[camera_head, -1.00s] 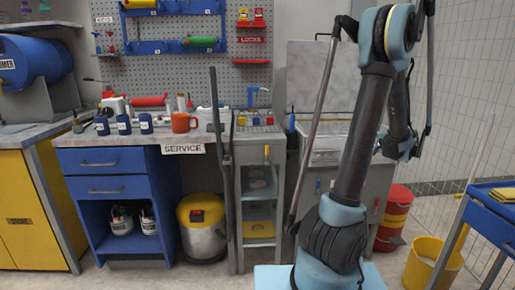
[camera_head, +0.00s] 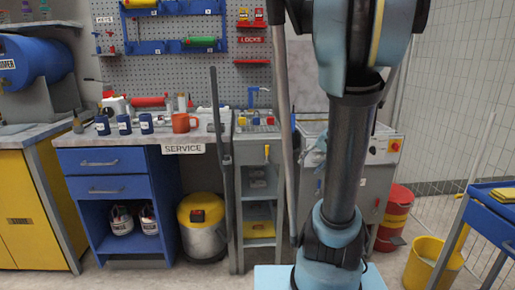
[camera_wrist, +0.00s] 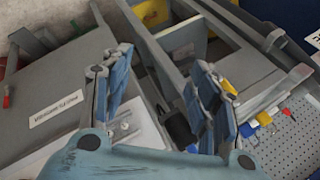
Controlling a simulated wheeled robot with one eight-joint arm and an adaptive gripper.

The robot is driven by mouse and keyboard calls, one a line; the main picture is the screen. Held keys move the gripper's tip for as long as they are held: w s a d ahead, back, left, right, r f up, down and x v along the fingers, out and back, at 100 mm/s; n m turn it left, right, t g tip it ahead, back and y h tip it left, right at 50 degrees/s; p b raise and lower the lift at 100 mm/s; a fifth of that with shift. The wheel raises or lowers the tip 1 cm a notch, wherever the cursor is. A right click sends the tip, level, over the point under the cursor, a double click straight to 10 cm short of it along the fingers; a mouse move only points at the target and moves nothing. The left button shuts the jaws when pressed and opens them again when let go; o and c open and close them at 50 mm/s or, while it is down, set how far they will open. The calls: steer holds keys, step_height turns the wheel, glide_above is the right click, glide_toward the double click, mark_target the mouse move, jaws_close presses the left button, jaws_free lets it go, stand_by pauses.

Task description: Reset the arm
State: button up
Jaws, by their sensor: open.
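My gripper (camera_wrist: 158,75) shows in the wrist view with its two blue fingers spread apart. No object is between the fingertips. Below and beyond it are a grey cabinet top with a white label (camera_wrist: 57,108) and a tray of small yellow, red and blue items (camera_wrist: 264,118).
A grey machine with a red button (camera_head: 395,145) stands behind my arm. A yellow bucket (camera_head: 427,262) and blue cart (camera_head: 492,212) are at right.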

steer(key=s+a+f+n+g+h, duration=0.1)
steer(key=s+f, duration=0.3)
steer(key=s, duration=0.6)
steer(key=s+a+f+n+g+h, duration=0.1)
steer(key=s+f+n+g+h, duration=0.1)
steer(key=s, duration=0.8)
step_height(320, 180, down, 2)
steer(key=shift+s+a+f+n+h, duration=0.2)
steer(key=shift+s+n+h, duration=0.2)
steer(key=shift+n+h, duration=0.5)
steer(key=shift+w+f, duration=0.15)
steer(key=shift+w, duration=0.35)
